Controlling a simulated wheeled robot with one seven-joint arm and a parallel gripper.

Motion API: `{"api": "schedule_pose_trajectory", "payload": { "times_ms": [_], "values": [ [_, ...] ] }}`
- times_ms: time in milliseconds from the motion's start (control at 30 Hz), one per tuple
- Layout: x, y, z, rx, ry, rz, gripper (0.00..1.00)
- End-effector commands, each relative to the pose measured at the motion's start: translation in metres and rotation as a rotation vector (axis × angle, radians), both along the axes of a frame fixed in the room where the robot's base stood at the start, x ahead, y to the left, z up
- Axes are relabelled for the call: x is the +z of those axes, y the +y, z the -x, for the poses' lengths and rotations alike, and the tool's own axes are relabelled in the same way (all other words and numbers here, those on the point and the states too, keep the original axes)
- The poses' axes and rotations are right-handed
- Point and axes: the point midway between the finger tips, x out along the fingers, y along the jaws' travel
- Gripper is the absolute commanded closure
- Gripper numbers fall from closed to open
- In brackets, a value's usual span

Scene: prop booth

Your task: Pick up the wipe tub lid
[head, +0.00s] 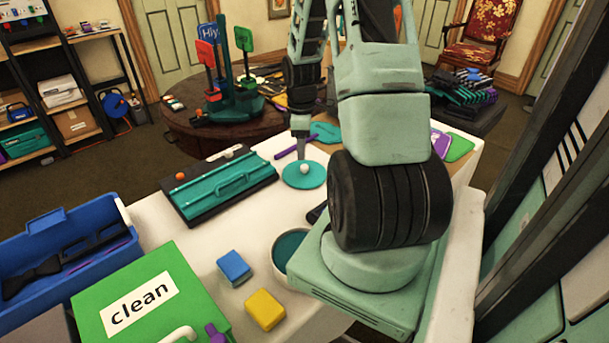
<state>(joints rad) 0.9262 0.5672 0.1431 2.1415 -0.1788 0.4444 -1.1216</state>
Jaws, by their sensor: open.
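The wipe tub lid appears to be the flat teal disc (290,181) with a small pale knob, lying on the white table in the head view. My gripper (302,157) points down just above the knob and is open. From this angle I cannot tell whether the fingers are around the knob or only over it. A round white tub (278,262) with a teal inside stands nearer to me, partly hidden by my arm's base.
A black tray with a teal lidded case (218,185) lies left of the lid. Blue (234,266) and yellow (265,309) sponges, a green "clean" box (100,307) and a blue bin (58,232) are nearer. A purple stick (290,149) lies behind the lid.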

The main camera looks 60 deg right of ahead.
Motion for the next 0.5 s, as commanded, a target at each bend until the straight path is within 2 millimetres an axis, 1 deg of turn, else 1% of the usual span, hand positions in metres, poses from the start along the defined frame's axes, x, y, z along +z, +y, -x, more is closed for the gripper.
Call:
{"api": "schedule_pose_trajectory", "payload": {
  "times_ms": [33, 167, 267, 400, 500],
  "values": [
    [-0.006, 0.000, 0.000, 0.000, 0.001, 0.000, 0.52],
    [-0.013, 0.000, 0.001, 0.000, 0.001, 0.000, 0.52],
    [-0.022, 0.000, 0.003, 0.000, 0.002, -0.001, 0.52],
    [-0.043, 0.000, 0.009, -0.001, 0.004, -0.003, 0.52],
    [-0.056, 0.000, 0.008, 0.001, 0.002, -0.001, 0.52]
  ]
}}
